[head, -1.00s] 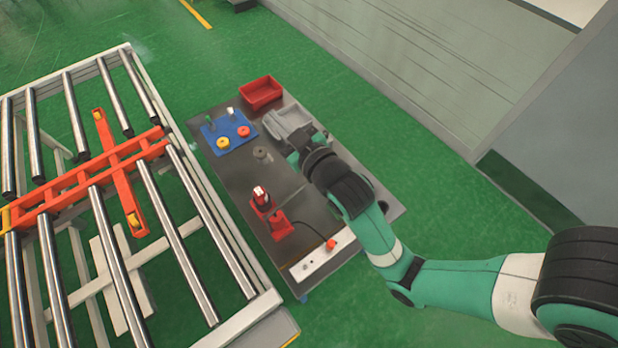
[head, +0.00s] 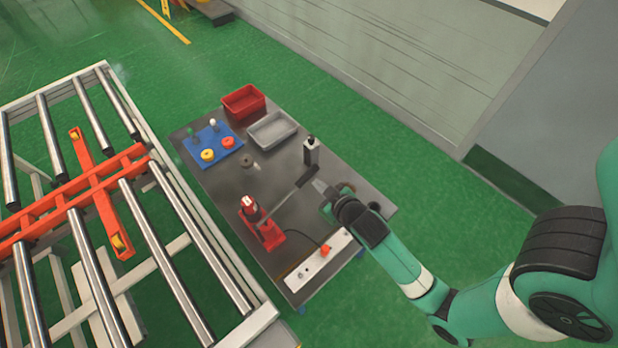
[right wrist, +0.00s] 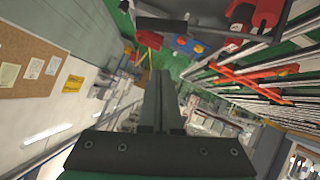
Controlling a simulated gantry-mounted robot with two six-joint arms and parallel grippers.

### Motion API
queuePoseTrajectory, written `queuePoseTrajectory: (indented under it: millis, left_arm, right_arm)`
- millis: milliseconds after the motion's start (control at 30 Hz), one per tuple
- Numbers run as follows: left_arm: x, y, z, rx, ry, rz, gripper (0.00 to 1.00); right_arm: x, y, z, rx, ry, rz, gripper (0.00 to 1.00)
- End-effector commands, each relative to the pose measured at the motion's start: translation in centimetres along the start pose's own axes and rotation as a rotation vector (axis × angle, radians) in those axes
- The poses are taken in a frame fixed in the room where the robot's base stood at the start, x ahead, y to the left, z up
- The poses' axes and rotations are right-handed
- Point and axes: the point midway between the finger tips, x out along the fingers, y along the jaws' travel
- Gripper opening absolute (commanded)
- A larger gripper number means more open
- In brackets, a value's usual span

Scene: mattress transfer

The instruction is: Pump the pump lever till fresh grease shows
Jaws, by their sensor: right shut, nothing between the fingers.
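The red grease pump (head: 249,208) stands on the dark table. Its dark pump lever (head: 288,196) slants up to the right and ends in a thicker black grip. My right gripper (head: 318,186) is shut and empty, close beside the grip end. I cannot tell whether it touches the lever. In the right wrist view the closed fingers (right wrist: 160,78) point towards a dark bar (right wrist: 162,25), apparently the lever grip, with the red pump (right wrist: 258,14) at upper right. A small grey round part (head: 247,161) lies near the blue mat. No grease can be made out. My left gripper is not in view.
The table (head: 228,196) also holds a red bin (head: 243,102), a grey bin (head: 272,130), a blue mat (head: 218,142) with coloured rings, a black-topped container (head: 311,152) and a white strip (head: 311,268) with an orange knob. A roller conveyor (head: 190,220) stands at left.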

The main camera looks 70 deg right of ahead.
Motion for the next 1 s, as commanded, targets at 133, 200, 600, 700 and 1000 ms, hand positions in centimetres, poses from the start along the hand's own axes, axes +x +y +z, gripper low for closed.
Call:
queuePoseTrajectory:
  millis: [133,200,600,700,1000]
  left_arm:
    - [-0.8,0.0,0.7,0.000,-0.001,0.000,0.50]
    - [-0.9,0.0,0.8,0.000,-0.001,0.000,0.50]
    - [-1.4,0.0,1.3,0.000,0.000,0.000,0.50]
    - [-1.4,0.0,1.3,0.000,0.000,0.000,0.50]
    - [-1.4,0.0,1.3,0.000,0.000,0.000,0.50]
  right_arm:
    - [3.0,0.0,0.1,0.001,0.000,0.002,0.00]
    - [4.5,0.0,0.1,0.002,-0.001,0.002,0.00]
    - [10.9,0.0,2.3,0.001,-0.001,0.000,0.00]
    - [11.3,0.0,2.7,0.001,0.000,0.000,0.00]
    - [11.4,0.0,2.8,0.000,0.001,0.000,0.00]
